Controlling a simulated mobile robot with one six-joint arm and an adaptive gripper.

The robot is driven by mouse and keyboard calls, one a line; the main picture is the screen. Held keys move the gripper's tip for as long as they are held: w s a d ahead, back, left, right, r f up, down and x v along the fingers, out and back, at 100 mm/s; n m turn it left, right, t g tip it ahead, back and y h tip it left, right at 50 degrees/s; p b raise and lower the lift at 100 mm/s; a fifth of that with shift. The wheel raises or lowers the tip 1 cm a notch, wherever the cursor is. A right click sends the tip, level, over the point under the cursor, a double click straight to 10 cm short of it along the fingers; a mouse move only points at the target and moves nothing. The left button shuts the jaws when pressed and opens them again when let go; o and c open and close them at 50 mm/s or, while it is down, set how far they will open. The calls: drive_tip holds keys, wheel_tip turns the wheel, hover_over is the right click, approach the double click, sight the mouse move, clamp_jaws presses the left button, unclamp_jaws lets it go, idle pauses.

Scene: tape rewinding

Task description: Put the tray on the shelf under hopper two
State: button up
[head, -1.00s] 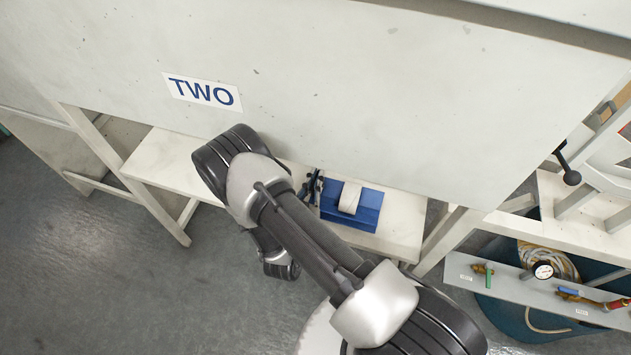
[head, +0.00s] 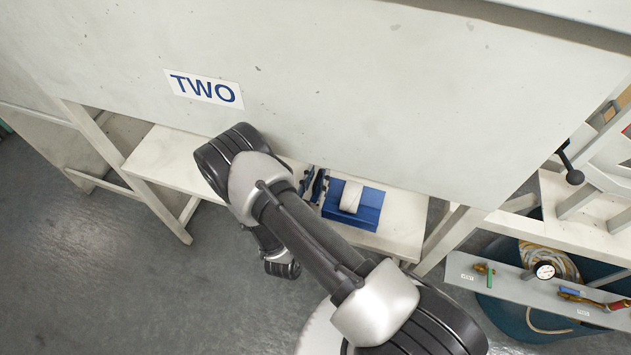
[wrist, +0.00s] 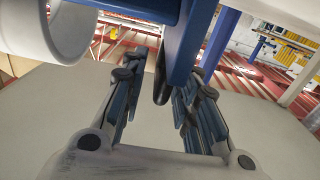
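The blue tray (head: 368,219) rests on the white shelf (head: 402,232) under the hopper (head: 330,110) marked TWO. A white roll (head: 350,197) sits in the tray. In the wrist view, the roll (wrist: 45,28) is at upper left and a blue part of the tray (wrist: 188,45) is at the top. My gripper (head: 314,186) is at the tray's left side. In the wrist view, the fingers of my gripper (wrist: 163,88) are spread apart, with a dark upright piece between them. I cannot tell whether a finger touches the tray.
The shelf's left part (head: 165,155) is bare. The hopper's front panel overhangs the shelf closely above my arm. At right, a bench panel holds a gauge (head: 544,271) and valves, with a coiled hose (head: 548,255) behind. Open floor (head: 90,270) lies at lower left.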

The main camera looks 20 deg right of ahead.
drive_tip(key=shift+r, duration=0.25)
drive_tip(key=p+v, duration=0.2)
drive_tip(key=v, duration=1)
drive_tip(key=shift+f, duration=0.1)
